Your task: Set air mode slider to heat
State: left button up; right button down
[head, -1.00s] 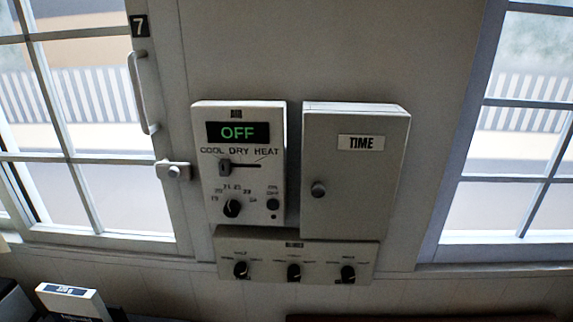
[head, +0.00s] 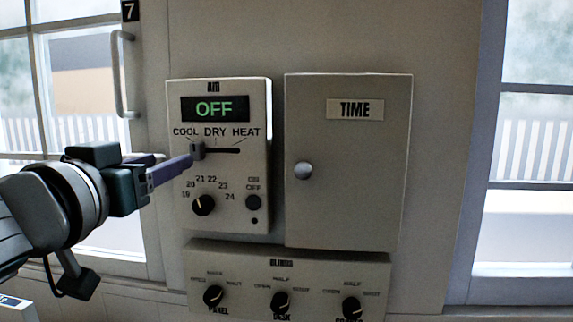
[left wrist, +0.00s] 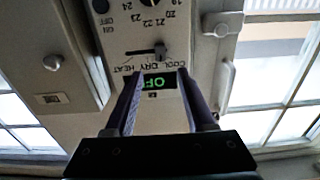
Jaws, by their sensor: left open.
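The air panel (head: 262,180) is a pale wall box with a green "OFF" display (head: 215,109) and the labels COOL, DRY and HEAT. Its slider knob (head: 198,149) is at the left end of the dark slot, under COOL. My left gripper (head: 187,163) comes in from the left, its fingertips close to the knob. In the upside-down left wrist view the open fingers (left wrist: 157,74) frame part of the display, and the knob (left wrist: 160,49) shows just past their tips. I cannot tell whether they touch it. My right gripper is not in view.
Below the slider are a temperature dial (head: 204,205) and an on/off button (head: 253,202). A TIME cabinet (head: 350,190) with a round knob stands right beside the panel. A blinds panel (head: 245,255) with three dials sits below. Windows flank both sides.

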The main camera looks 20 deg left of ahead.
aim_at(195, 151)
pick_arm(q)
jog(key=p+x, duration=0.2)
jog(key=x, duration=0.5)
jog(key=shift+w+a+r, duration=0.1)
jog(key=shift+w+a, duration=0.05)
jog(key=shift+w, duration=0.15)
jog(key=shift+w+a, duration=0.15)
jog(key=shift+w, duration=0.45)
grip_shut()
dwell(0.7)
